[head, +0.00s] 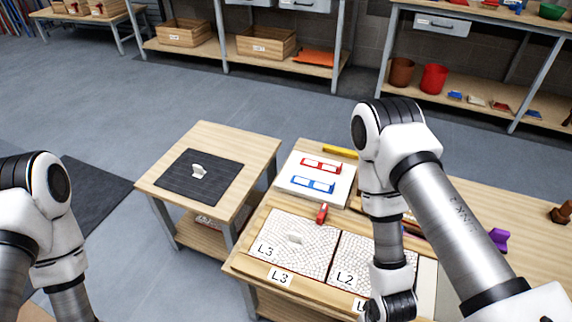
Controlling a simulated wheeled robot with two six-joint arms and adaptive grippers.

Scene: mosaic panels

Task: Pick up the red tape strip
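A red strip with pale middle sections (321,166) lies on a white board (289,185) at the back of the wooden bench. A similar blue strip (313,184) lies just in front of it on the same board. My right arm comes down over the bench to the right of the board, and its wrist ends at the lower edge of the picture. My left arm is at the lower left, away from the bench. Neither gripper's fingers show in the head view. Nothing covers the red strip.
Mosaic panels labelled L3 (305,255) and L2 (343,283) lie in front of the board, the latter partly behind my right arm. A small red object (322,213) lies between board and panels. A side table (255,150) with a dark mat (222,186) stands left.

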